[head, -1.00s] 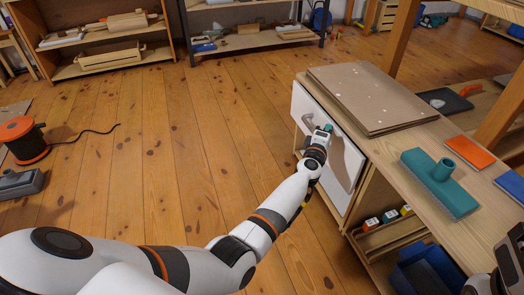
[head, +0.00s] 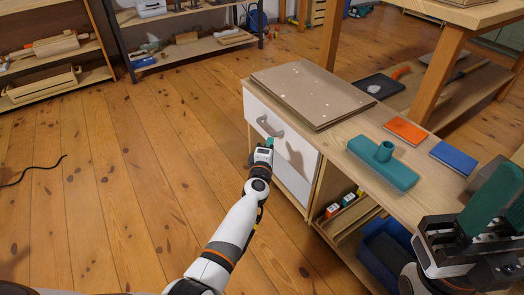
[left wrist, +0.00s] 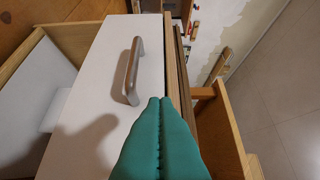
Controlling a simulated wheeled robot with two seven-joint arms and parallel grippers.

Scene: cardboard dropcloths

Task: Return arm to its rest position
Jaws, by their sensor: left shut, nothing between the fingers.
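My left gripper (head: 268,144) is shut and empty, just in front of the white cabinet front (head: 296,163). The front's grey bar handle (head: 267,126) lies just above the gripper in the head view. In the left wrist view, the closed green fingertips (left wrist: 160,103) point at the white front and sit beside and below the handle (left wrist: 133,72), not around it. My right gripper (head: 482,225), with a green pad, is at the lower right of the head view over the bench end; its finger gap is not clear.
The wooden bench (head: 345,150) carries a stack of brown cardboard sheets (head: 312,92), a teal brush head (head: 383,163), an orange pad (head: 406,130) and a blue pad (head: 453,157). A blue bin (head: 390,255) stands beneath. The plank floor at left is mostly clear.

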